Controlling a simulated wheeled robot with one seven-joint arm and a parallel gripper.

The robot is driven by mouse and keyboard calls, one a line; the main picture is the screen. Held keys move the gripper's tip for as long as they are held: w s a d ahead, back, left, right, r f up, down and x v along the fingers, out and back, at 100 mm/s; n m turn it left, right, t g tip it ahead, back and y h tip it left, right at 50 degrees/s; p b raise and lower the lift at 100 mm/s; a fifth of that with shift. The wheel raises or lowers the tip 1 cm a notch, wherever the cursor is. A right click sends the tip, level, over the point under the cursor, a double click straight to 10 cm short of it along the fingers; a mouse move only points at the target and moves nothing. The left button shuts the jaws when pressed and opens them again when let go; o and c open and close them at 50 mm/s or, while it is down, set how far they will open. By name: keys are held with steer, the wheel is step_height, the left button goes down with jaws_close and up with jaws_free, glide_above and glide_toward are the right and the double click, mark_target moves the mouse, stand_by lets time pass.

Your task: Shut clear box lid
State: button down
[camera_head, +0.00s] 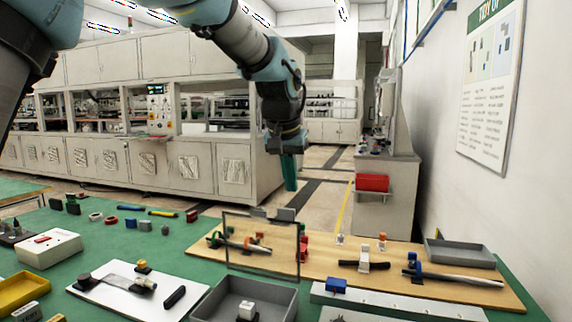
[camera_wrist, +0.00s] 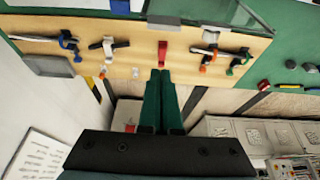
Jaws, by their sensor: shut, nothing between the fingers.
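The clear box (camera_head: 272,291) is an open grey tray at the front middle of the table, with a small white block and a dark piece inside. Its clear lid (camera_head: 262,243) is a see-through, dark-edged panel standing roughly upright at the box's far edge. In the wrist view, part of the lid (camera_wrist: 215,12) shows at the top. My gripper (camera_head: 291,188) hangs above and beyond the lid, pointing down, apart from it. Its green fingers (camera_wrist: 160,72) are together with nothing between them.
A wooden board (camera_head: 330,262) with clamps and tools lies behind and right of the box. A white board (camera_head: 130,292) with parts lies to its left, and a grey tray (camera_head: 458,253) sits at the right. Air around the gripper is clear.

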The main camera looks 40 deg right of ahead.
steer(key=shift+s+a+f+p, duration=0.25)
steer(key=shift+a+f, duration=0.1)
steer(key=shift+f, duration=0.25)
steer(key=shift+s+a+f+p, duration=0.2)
steer(key=shift+s+a+f, duration=0.15)
steer(key=shift+f, duration=0.2)
steer(key=shift+s+a+f+p, duration=0.25)
steer(key=shift+a+f, duration=0.15)
steer(key=shift+f, duration=0.2)
steer(key=shift+f+b, duration=0.1)
steer(key=shift+b, duration=0.2)
